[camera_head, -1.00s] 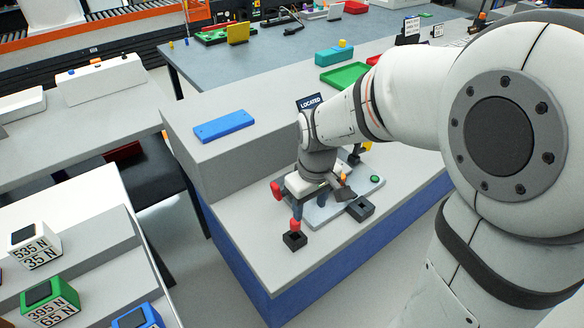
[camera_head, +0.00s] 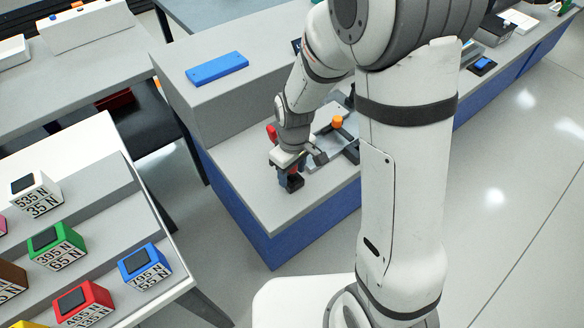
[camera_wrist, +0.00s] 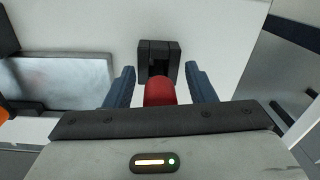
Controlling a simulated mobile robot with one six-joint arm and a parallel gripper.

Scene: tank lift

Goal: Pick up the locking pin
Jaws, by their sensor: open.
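The red-headed locking pin (camera_wrist: 160,92) is in the wrist view, between the two blue-grey fingers of my gripper (camera_wrist: 159,72). There is a gap between the pin and each finger. A small black block with a slot (camera_wrist: 145,57) lies just beyond the pin. Whether the pin stands in this block is hidden. In the head view my gripper (camera_head: 288,172) is low over the front of the grey counter, right at the black block (camera_head: 295,183); the pin is mostly hidden there by the gripper.
A light grey fixture plate (camera_head: 325,120) with an orange knob (camera_head: 337,122) is behind and right of my gripper. A blue bar (camera_head: 217,68) lies on the raised step. Labelled cubes (camera_head: 57,245) stand on the left shelves. The counter's front edge is close.

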